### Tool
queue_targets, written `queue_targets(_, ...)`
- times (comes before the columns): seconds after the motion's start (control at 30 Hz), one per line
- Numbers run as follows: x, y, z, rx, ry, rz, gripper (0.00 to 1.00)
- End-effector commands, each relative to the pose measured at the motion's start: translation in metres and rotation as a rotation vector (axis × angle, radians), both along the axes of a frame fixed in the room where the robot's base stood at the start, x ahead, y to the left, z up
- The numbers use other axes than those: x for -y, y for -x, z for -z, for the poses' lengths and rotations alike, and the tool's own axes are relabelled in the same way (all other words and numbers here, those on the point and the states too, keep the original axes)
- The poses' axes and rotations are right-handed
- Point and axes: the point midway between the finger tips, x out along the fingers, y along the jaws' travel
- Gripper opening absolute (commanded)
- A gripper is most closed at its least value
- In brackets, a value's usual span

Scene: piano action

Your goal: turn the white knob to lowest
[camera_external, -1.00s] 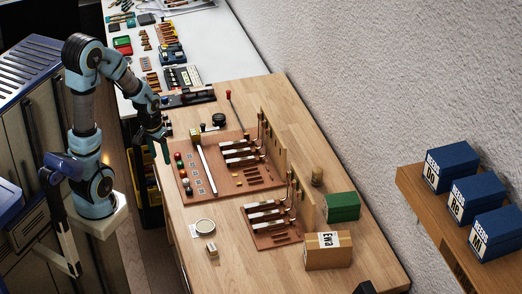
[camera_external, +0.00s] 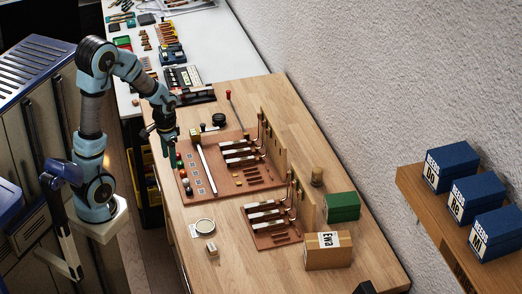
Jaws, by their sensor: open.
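A brown wooden board (camera_external: 222,187) lies on the table with a column of several small coloured knobs (camera_external: 183,175) along its left edge. They look red, green and pale. They are too small here to tell for sure which one is the white knob or how it is turned. Small printed labels (camera_external: 196,182) sit beside them. My gripper (camera_external: 168,152) is open and points down over the board's upper left corner, near the far end of the knob column. It appears apart from the knobs and may hide part of the far end.
A long white bar (camera_external: 206,168) and upright-ended piano action parts (camera_external: 240,152) stand on the board.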

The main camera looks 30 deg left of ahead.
Motion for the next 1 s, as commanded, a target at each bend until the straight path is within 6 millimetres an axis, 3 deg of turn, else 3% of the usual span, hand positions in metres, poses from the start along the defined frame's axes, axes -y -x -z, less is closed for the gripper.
queue_targets(0.03,0.011,-0.009,0.015,-0.03,-0.036,0.136,0.62)
queue_targets(0.1,0.021,-0.021,0.023,-0.075,-0.094,0.333,0.62)
queue_targets(0.3,0.047,-0.05,0.035,-0.198,-0.253,0.795,0.62)
queue_targets(0.4,0.056,-0.058,0.036,-0.244,-0.308,0.936,0.62)
queue_targets(0.67,0.058,-0.064,0.041,-0.282,-0.35,1.038,0.62)
queue_targets(1.0,0.035,-0.063,0.095,-0.285,-0.349,1.034,0.62)
